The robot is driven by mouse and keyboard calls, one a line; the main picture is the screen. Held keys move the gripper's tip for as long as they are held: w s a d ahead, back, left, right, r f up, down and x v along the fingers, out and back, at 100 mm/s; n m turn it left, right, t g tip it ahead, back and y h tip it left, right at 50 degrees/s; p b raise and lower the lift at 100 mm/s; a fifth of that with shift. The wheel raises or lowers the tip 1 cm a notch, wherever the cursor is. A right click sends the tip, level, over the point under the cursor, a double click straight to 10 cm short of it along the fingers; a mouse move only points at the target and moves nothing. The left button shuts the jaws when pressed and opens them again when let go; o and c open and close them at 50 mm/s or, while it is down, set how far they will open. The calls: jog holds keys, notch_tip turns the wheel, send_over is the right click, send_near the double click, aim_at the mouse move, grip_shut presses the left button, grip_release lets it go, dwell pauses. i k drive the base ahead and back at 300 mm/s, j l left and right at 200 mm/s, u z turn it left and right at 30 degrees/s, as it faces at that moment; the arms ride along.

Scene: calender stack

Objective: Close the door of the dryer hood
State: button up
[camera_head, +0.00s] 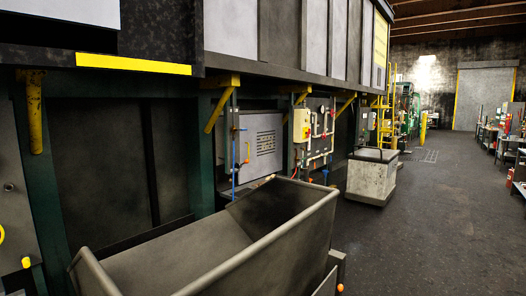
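A long overhead housing with grey and white panels (285,35) runs along the left side, and it looks like the dryer hood. At the upper left, a dark section (160,35) with a yellow stripe (132,63) on its lower edge stands closest to me. I cannot tell which panel is the hood's door or how far it is open. My gripper is not in view.
An open grey metal bin (285,235) fills the lower foreground. A grey cabinet (255,145) and pipework (320,135) stand below the housing. A second, light bin (370,178) stands beyond. The dark floor (430,220) on the right is free; benches (510,140) line the far right.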

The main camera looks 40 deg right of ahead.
aim_at(262, 144)
jog(key=i+l+z, duration=0.65)
jog(key=l+z, duration=0.25)
jog(key=i+l+z, duration=0.2)
jog(key=z, duration=0.25)
jog(key=i+l+z, duration=0.2)
jog(key=z, duration=0.25)
jog(key=i+l+z, duration=0.1)
jog(key=i+z, duration=0.65)
jog(key=i, duration=1.1)
jog(key=i+u, duration=0.15)
jog(key=i, duration=0.45)
jog(key=i+l+u, duration=0.2)
jog(key=i, duration=0.35)
jog(key=i+l+u, duration=0.15)
jog(key=i, duration=0.45)
jog(key=i+j+u, duration=0.25)
jog(key=u, duration=0.2)
jog(key=i+u, duration=0.9)
jog(key=i+l+u, duration=0.2)
jog(key=i+u, duration=0.25)
jog(key=i+j, duration=0.2)
jog(key=i, duration=0.3)
jog(key=i+j+u, duration=0.1)
jog(key=i, duration=0.4)
jog(key=i+j, duration=0.25)
jog(key=i, duration=0.3)
jog(key=i+j, duration=0.2)
